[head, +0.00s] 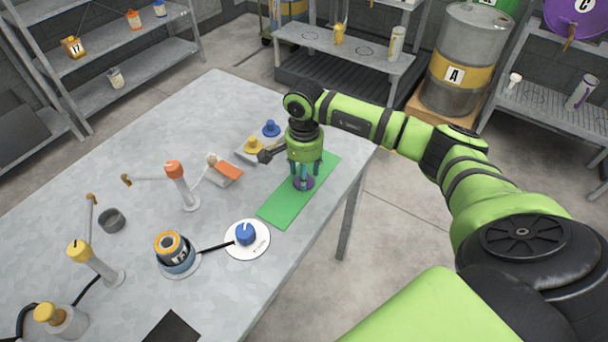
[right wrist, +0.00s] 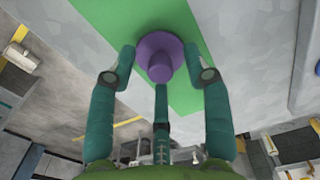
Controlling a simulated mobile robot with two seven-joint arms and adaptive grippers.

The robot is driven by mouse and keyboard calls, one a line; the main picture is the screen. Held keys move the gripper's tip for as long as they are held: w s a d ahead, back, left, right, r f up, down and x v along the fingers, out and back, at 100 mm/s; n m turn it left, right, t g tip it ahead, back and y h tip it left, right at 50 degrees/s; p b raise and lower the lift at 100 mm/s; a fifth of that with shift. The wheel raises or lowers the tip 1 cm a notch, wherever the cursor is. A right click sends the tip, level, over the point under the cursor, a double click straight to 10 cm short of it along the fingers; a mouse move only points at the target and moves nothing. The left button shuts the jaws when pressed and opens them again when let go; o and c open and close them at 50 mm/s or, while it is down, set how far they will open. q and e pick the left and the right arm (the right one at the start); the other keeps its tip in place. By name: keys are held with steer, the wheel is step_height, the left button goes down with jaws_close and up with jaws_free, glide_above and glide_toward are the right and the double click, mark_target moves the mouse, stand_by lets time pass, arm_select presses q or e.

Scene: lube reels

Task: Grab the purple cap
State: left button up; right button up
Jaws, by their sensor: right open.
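The purple cap (head: 304,183) sits on the green mat (head: 278,208) on the grey table, with its knob facing up. In the right wrist view the purple cap (right wrist: 160,58) shows its round flange and knob on the green mat (right wrist: 205,98). My right gripper (head: 304,178) points down right over the cap. In the right wrist view my right gripper (right wrist: 161,75) has its teal fingers spread around the cap's sides, open. I cannot tell whether any finger touches the cap. My left gripper is not in view.
A yellow cap (head: 253,145) and a blue cap (head: 270,128) stand behind the mat. Another blue cap (head: 245,233) is on a white disc left of the mat. An orange-topped post (head: 180,185) stands further left. A barrel (head: 456,60) stands beyond the table.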

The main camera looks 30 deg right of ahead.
steer(key=shift+f, duration=0.5)
steer(key=shift+c, duration=0.4)
steer(key=c, duration=0.9)
steer(key=shift+r, duration=0.1)
